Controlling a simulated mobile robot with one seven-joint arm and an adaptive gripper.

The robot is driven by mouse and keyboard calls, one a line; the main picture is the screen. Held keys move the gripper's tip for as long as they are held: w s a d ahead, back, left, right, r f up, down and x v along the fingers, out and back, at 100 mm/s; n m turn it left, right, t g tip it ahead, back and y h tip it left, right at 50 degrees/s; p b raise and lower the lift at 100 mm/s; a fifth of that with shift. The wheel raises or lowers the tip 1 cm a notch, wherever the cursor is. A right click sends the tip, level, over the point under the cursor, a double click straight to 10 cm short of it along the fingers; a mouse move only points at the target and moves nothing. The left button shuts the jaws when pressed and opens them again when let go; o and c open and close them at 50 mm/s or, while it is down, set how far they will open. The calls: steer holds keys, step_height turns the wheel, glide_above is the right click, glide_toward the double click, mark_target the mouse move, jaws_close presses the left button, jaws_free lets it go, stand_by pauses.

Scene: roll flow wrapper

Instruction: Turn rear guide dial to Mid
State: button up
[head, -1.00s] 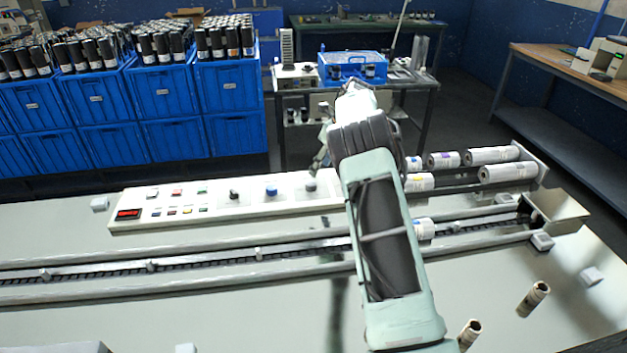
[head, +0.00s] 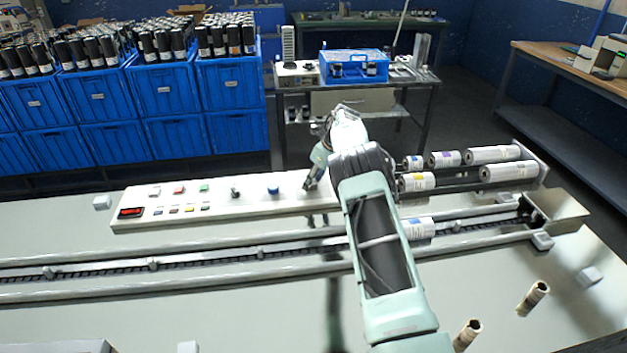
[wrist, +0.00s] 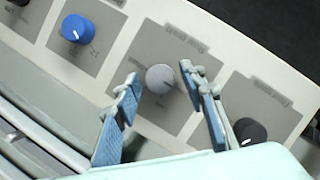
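In the wrist view a grey dial (wrist: 160,78) with a small white pointer mark sits on a grey label plate. A blue dial (wrist: 77,28) is to its upper left and a black dial (wrist: 249,131) to its lower right. The printed labels are too blurred to read with certainty, so I cannot tell which is the rear guide dial. My gripper (wrist: 161,80) is open, its blue-padded fingers on either side of the grey dial with gaps to it. In the head view my gripper (head: 310,185) is down at the panel's right part and hides the grey dial.
The white control panel (head: 225,208) also carries a red display (head: 130,212), several coloured buttons and a black switch (head: 235,193). A conveyor chain (head: 190,262) runs in front. White rolls (head: 492,155) lie on rods to the right. Blue crates (head: 235,143) stand behind.

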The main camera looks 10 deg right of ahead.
steer(key=c, duration=0.9)
steer(key=shift+a+r+m, duration=0.1)
steer(key=shift+m, duration=0.3)
steer(key=m+p, duration=0.1)
steer(key=m, duration=0.1)
steer(key=m+h+p, duration=0.1)
steer(key=p, duration=0.1)
steer(key=shift+s+a+r+m+t+h, duration=0.1)
steer(key=shift+m+t+h, duration=0.2)
steer(key=shift+m+t, duration=0.1)
steer(key=m+h+p, duration=0.1)
steer(key=m, duration=0.1)
steer(key=m+h+p, duration=0.1)
steer(key=m, duration=0.2)
steer(key=shift+a+t+p, duration=0.15)
steer(key=shift+t+p, duration=0.15)
steer(key=shift+p, duration=0.05)
steer(key=m+h, duration=0.1)
steer(key=m, duration=0.1)
steer(key=m+b, duration=0.1)
steer(key=m, duration=0.2)
steer(key=shift+f+h, duration=0.35)
steer(key=shift+h, duration=0.05)
steer(key=shift+a+m+g+h+b, duration=0.1)
steer(key=shift+m+g+h+b, duration=0.25)
steer(key=shift+m+b, duration=0.5)
steer(key=shift+r+m+g+h+b, duration=0.1)
steer(key=shift+m+g+h+b, duration=0.25)
steer(key=shift+m+b, duration=0.85)
steer(key=shift+m, duration=0.25)
